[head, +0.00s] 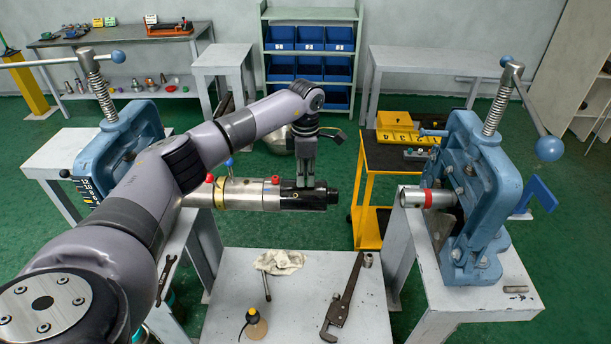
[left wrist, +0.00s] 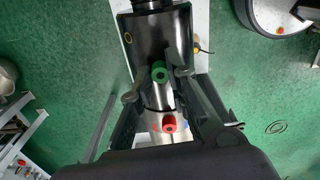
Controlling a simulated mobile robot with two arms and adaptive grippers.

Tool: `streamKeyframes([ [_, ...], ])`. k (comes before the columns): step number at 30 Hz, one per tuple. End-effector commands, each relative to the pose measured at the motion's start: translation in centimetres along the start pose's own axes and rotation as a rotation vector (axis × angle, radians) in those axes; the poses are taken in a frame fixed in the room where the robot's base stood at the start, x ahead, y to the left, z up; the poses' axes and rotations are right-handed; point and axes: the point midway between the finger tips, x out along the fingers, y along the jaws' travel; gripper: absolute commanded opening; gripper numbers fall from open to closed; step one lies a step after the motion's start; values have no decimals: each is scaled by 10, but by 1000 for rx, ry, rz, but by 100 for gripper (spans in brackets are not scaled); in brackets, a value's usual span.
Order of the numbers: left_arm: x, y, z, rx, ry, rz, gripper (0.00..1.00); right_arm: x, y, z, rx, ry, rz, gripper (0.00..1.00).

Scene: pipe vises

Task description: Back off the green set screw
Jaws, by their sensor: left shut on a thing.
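The green set screw (left wrist: 160,73) stands on the pipe assembly, between the fingertips of my left gripper (left wrist: 158,80) in the left wrist view. My left gripper (head: 306,184) points down onto the pipe assembly (head: 249,194) in the head view and is shut on the green screw. In the head view the fingers hide the green screw. A red set screw (head: 275,180) is just left of the fingers; it also shows in the left wrist view (left wrist: 169,122). The assembly has a black end (head: 333,196). My right gripper is not in view.
A blue vise (head: 470,190) on the right holds a short pipe with a red band (head: 428,199); a gap separates it from the black end. Another blue vise (head: 115,148) is at left. A pipe wrench (head: 343,300) and a rag (head: 279,262) lie on the low front table (head: 235,310).

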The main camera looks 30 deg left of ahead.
Motion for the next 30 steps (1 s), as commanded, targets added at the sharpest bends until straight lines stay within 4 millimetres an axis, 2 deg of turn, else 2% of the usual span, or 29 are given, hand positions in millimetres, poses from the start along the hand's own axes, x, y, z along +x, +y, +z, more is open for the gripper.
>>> streamKeyframes([
  [30,2,-2,0,-965,5,-4,0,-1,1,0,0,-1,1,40],
])
